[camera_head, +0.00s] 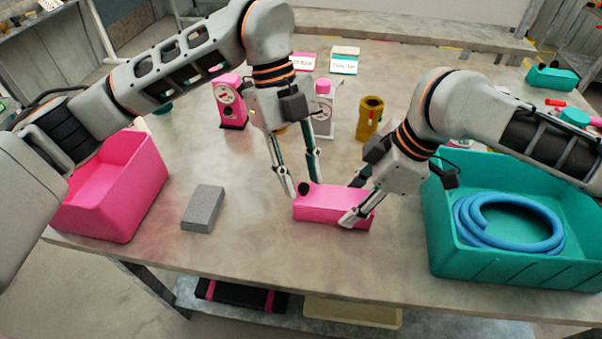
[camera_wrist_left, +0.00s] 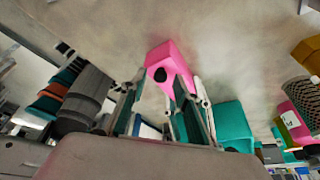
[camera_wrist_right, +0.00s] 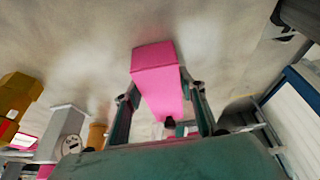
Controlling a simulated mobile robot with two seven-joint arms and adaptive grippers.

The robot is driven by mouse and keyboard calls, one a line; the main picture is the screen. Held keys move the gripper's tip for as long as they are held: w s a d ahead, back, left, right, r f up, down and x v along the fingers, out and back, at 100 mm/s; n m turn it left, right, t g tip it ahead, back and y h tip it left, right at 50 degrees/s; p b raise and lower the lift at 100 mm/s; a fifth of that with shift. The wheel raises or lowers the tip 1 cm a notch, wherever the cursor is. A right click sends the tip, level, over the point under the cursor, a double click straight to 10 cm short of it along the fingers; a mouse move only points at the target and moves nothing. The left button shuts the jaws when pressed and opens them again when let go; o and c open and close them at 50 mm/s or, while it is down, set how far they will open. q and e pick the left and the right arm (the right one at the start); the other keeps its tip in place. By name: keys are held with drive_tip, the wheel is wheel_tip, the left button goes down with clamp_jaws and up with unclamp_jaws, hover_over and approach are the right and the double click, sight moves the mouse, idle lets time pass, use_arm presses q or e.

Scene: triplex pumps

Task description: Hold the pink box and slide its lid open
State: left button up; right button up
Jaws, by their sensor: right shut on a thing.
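The pink box (camera_head: 322,208) lies flat near the table's front edge, its lid looking shut. A black knob (camera_head: 303,188) stands at its left end. The knob also shows in the left wrist view (camera_wrist_left: 159,74). My right gripper (camera_head: 352,200) is shut on the pink box across its right part, one finger on each long side. In the right wrist view the box (camera_wrist_right: 155,65) lies between its fingers. My left gripper (camera_head: 305,187) is open, pointing down at the knob end. Its fingers are spread on either side of the knob; contact cannot be told.
A grey block (camera_head: 203,208) lies left of the box. A pink bin (camera_head: 135,205) stands further left. A teal bin (camera_head: 480,268) with a coiled blue hose (camera_head: 470,235) is close on the right. Behind are a pink pump (camera_head: 230,100) and a brass cylinder (camera_head: 369,118).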

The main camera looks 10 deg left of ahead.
use_arm(q)
drive_tip(key=shift+f, duration=0.1)
clamp_jaws()
drive_tip(key=shift+a, duration=3.55)
unclamp_jaws()
